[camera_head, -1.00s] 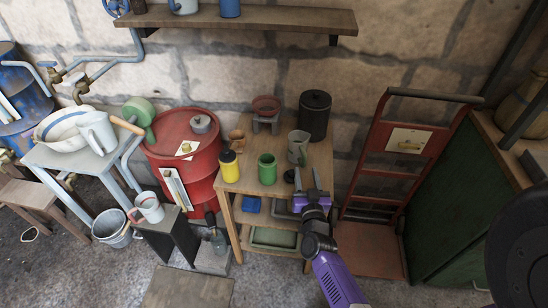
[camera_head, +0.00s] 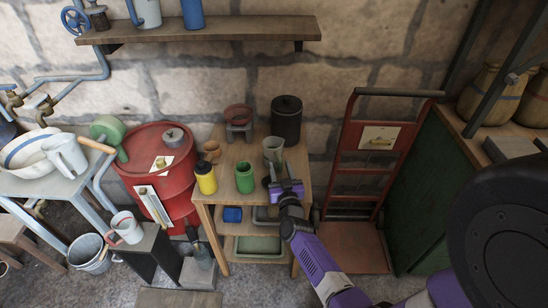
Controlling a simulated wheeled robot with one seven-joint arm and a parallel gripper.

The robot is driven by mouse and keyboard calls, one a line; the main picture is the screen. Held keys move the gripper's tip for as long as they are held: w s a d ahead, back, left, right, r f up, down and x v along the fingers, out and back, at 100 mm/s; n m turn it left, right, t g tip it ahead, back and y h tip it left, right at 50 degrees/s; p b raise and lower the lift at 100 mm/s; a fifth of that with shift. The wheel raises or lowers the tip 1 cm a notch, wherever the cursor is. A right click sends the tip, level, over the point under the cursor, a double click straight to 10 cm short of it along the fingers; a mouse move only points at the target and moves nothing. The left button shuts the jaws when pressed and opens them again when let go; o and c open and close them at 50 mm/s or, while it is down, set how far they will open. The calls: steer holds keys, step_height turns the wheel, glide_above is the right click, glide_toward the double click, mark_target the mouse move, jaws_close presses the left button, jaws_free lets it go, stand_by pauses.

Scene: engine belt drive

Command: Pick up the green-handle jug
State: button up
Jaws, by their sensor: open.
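A grey-green jug (camera_head: 274,148) stands upright at the right of the wooden table top; it is the likeliest green-handle jug, but its handle is too small to make out. My gripper (camera_head: 283,174) is open and empty over the front right of the table. Its fingers point toward the jug from the near side. I cannot tell whether they touch it.
A green cup (camera_head: 245,179), a yellow bottle (camera_head: 205,178) and a black canister (camera_head: 286,120) share the table (camera_head: 225,197). A red drum (camera_head: 165,165) stands left, a red hand truck (camera_head: 375,165) right. A shelf (camera_head: 220,26) hangs above.

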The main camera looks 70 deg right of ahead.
steer(key=shift+w+d, duration=0.1)
steer(key=shift+d, duration=0.05)
jaws_close()
stand_by(1.4)
